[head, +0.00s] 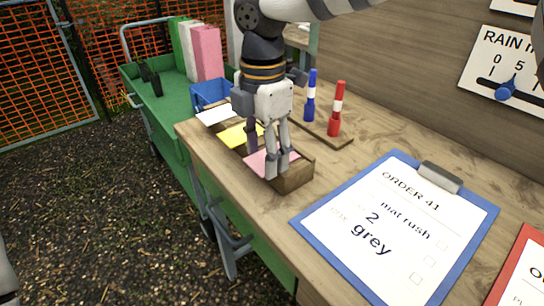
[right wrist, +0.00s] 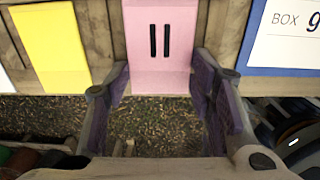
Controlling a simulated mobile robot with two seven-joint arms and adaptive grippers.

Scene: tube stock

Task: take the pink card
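The pink card (head: 268,161) lies in the nearest compartment of the wooden card tray (head: 297,178) on the bench. In the right wrist view the pink card (right wrist: 160,20) shows two black bars. My right gripper (head: 266,160) reaches down over the card from above. In the right wrist view its fingers (right wrist: 160,80) stand apart, one towards each side of the card, and nothing is gripped. I cannot tell whether a fingertip touches the card. In the head view the fingers hide part of the card.
A yellow card (head: 240,135) and a white card (head: 215,116) lie in the tray's other compartments. A blue clipboard (head: 312,222) lies at right. A green cart (head: 172,130) stands beyond the bench.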

